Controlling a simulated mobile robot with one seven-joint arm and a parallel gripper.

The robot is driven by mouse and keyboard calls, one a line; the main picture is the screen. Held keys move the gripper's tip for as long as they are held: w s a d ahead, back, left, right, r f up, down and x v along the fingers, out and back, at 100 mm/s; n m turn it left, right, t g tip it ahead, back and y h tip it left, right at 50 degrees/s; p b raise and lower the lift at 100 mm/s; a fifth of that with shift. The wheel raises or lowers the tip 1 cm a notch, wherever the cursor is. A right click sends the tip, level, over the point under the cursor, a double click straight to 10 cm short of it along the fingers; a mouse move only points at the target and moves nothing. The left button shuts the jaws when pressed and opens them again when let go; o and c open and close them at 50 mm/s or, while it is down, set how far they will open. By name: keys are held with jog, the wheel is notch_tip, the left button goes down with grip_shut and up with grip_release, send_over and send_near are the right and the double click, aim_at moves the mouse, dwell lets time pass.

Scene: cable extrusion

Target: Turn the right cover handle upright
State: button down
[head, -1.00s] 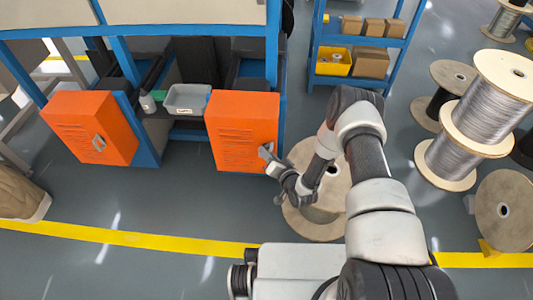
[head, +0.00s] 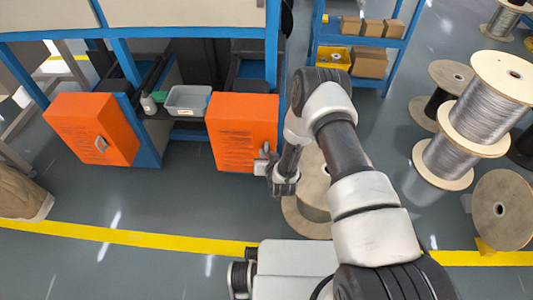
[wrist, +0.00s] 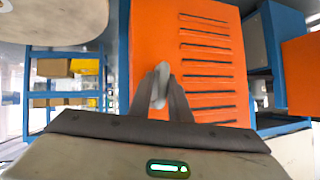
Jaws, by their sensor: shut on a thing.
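The right orange cover (head: 240,120) is closed on the blue-framed machine in the head view. Its slotted face (wrist: 200,50) fills the middle of the wrist view. My gripper (head: 264,163) is at the cover's lower right edge. In the wrist view my gripper (wrist: 160,95) is shut on the grey handle (wrist: 160,83), with one finger on each side. The handle looks close to upright there, with a slight lean. The fingers hide part of it. In the head view the handle is small and partly hidden by my gripper.
The left orange cover (head: 92,128) with its own handle (head: 101,144) is at the left. A grey tray (head: 187,100) sits between the covers. Wooden cable spools (head: 465,125) stand at the right. A blue shelf (head: 350,40) with boxes is behind.

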jog(key=shift+a+r+n+h, duration=0.2)
jog(key=shift+a+n+h, duration=0.2)
jog(key=shift+a+n, duration=0.15)
jog(key=shift+w, duration=0.1)
jog(key=c, duration=1.8)
grip_release()
jog(key=shift+d+f, duration=0.1)
jog(key=shift+d, duration=0.2)
jog(key=p+v, duration=0.1)
jog(key=v, duration=0.4)
jog(key=p+v, duration=0.1)
jog(key=v, duration=0.5)
jog(key=p+v, duration=0.2)
jog(key=v, duration=0.4)
jog(key=shift+a+r, duration=0.2)
jog(key=shift+r, duration=0.05)
